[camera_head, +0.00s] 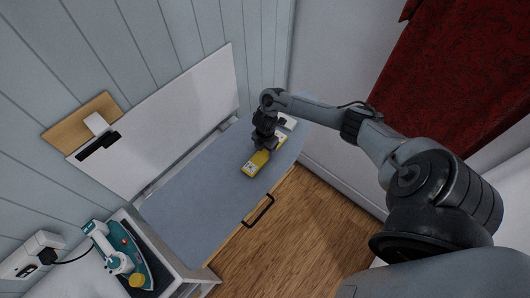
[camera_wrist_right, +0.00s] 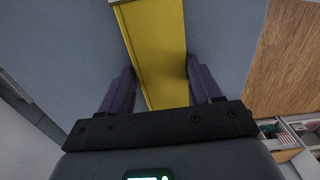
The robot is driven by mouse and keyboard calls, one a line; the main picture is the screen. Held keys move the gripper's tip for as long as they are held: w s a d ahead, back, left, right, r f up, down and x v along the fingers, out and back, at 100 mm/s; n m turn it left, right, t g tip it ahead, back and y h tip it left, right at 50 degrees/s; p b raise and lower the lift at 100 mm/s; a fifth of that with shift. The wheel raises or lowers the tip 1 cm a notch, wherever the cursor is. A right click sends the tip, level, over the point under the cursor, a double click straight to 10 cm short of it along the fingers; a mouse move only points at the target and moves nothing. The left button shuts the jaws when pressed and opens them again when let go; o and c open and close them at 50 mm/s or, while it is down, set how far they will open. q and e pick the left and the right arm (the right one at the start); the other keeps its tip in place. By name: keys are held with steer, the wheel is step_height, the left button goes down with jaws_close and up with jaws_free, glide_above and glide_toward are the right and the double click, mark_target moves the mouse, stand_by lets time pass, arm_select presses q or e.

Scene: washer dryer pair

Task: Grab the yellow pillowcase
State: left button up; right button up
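The yellow pillowcase (camera_head: 255,163) looks like a narrow folded strip lying on the blue-grey surface, beneath my right gripper (camera_head: 262,140). In the right wrist view the yellow strip (camera_wrist_right: 157,45) runs between the two purple fingers of my right gripper (camera_wrist_right: 160,75). The fingers are apart, one on each side of it. The right finger appears close to its edge, and some blue-grey surface shows beside the left finger. I cannot tell whether either finger touches it. My arm hides part of the strip in the head view. My left gripper is not in view.
The blue-grey surface (camera_head: 200,192) is mostly bare and has a black handle (camera_head: 258,211) at its front. A white panel (camera_head: 170,120) stands behind it. An iron (camera_head: 118,262) stands at lower left. A red curtain (camera_head: 450,75) hangs at right above the wooden floor (camera_head: 300,230).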

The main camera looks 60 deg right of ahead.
steer(key=c, duration=0.5)
steer(key=shift+o, duration=0.2)
steer(key=shift+r, duration=0.15)
